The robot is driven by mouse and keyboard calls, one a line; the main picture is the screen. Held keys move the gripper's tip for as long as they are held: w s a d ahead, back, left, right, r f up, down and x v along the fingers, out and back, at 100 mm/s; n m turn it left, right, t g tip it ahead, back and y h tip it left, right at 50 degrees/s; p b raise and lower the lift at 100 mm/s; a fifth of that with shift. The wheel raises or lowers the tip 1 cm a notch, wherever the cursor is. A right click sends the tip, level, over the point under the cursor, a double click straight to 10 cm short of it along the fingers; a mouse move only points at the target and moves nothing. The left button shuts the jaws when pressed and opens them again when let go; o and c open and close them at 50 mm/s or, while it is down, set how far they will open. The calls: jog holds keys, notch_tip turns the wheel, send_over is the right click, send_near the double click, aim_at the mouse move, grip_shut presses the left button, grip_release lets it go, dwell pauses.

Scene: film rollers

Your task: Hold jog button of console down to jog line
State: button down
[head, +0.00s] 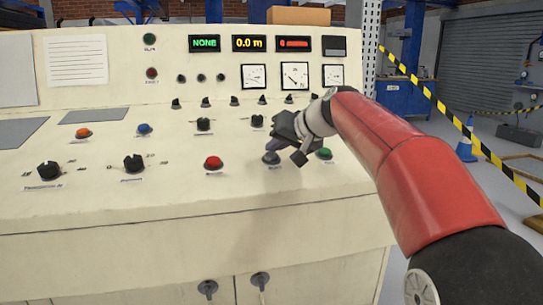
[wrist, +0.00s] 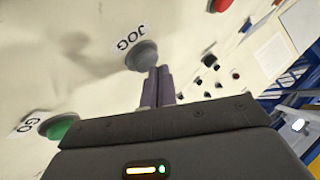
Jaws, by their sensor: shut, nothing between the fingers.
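The console (head: 120,215) is a cream desk with a sloped top. Its jog button (wrist: 141,55) is grey and round, with the label JOG beside it in the wrist view. In the head view the jog button (head: 271,158) sits between a red button and a green button. My gripper (wrist: 158,72) is shut and empty, with its two purple-grey fingers together. The fingertips overlap the button's edge in the wrist view. I cannot tell whether they touch it or whether it is pressed. In the head view my gripper (head: 273,150) is over the button and partly hides it.
The red button (head: 213,162) is to the left and the green button (head: 324,153) to the right, marked GO in the wrist view. Black knobs (head: 134,163) stand on the desk. Displays read NONE (head: 204,43) and 0.0 m (head: 249,43). Striped tape (head: 455,120) hangs at right.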

jog(key=shift+w+f+b, duration=0.1)
jog(key=shift+f+b, duration=0.2)
jog(key=shift+f, duration=0.2)
dwell(1.1)
dwell(0.7)
jog(key=shift+s+r+p, duration=0.2)
jog(key=shift+r+p, duration=0.45)
jog(key=shift+r, duration=0.25)
jog(key=shift+r, duration=0.15)
jog(key=r+p, duration=0.1)
jog(key=r, duration=0.1)
jog(key=s+r+p, duration=0.1)
jog(key=r+p, duration=0.1)
jog(key=shift+d+r, duration=0.2)
jog(key=shift+r, duration=0.1)
jog(key=s+d+f+h, duration=0.2)
jog(key=s+d+f, duration=0.3)
jog(key=s+f, duration=0.3)
jog(key=s+d+f+m+g+h, duration=0.1)
jog(key=s+d+f+h, duration=0.2)
jog(key=s, duration=1.1)
jog(key=s+d+f+m+g+h, duration=0.1)
jog(key=s+d+f+h, duration=0.2)
jog(key=s+d+f, duration=0.6)
jog(key=s+f, duration=0.3)
jog(key=f, duration=0.1)
